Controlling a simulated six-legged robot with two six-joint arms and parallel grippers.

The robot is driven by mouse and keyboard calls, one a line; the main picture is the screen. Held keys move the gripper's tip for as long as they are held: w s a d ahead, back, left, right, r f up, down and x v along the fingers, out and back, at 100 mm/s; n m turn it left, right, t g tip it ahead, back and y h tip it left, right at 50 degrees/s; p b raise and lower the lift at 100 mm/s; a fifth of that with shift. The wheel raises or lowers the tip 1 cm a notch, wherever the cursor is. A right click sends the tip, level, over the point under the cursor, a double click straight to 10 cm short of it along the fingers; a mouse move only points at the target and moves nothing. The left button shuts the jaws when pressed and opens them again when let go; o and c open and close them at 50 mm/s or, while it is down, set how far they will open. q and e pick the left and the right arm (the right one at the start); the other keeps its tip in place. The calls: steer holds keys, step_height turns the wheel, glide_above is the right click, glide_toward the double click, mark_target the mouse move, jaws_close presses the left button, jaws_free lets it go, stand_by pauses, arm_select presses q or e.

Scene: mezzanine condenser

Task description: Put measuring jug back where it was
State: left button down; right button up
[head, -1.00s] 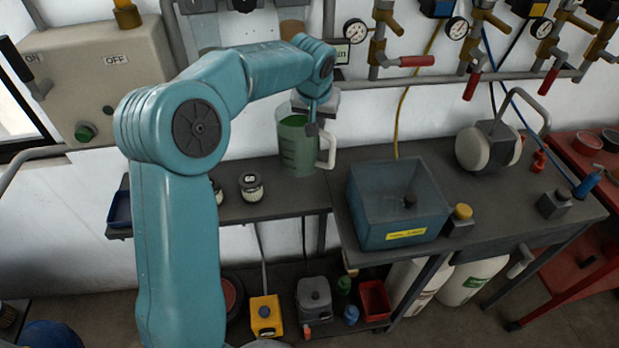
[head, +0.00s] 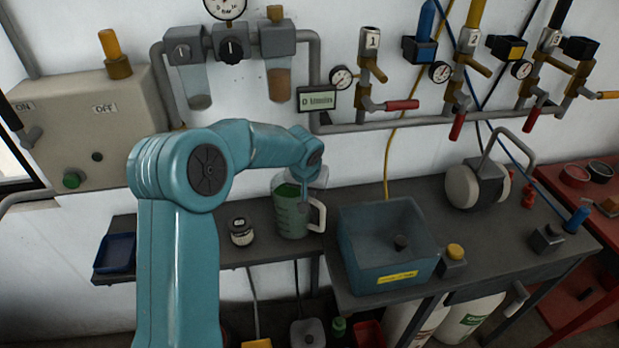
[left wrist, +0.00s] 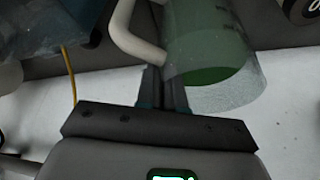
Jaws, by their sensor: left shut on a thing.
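The measuring jug (head: 290,219) is clear with green liquid inside and a pale handle on its right side. It is upright at the right end of the low dark shelf (head: 262,250). I cannot tell whether its base touches the shelf. My left gripper (head: 308,190) is at the jug's upper right and is shut on it. In the left wrist view my fingers (left wrist: 164,92) close at the jug (left wrist: 212,45) near its handle; the exact contact is hard to see. My right gripper is not in view.
A blue-grey bin (head: 385,275) stands on the bench to the right. Filter bowls and pipes hang on the wall above.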

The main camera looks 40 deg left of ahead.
arm_select(q)
steer(key=shift+w+a+f, duration=0.25)
steer(key=shift+w+f, duration=0.2)
steer(key=shift+f, duration=0.2)
steer(key=shift+s+d+r, duration=0.15)
steer(key=shift+s, duration=0.1)
steer(key=c, duration=1.6)
jaws_free()
steer(key=shift+f, duration=0.2)
steer(key=o, duration=0.4)
steer(key=shift+w, duration=0.1)
steer(key=shift+c, duration=0.2)
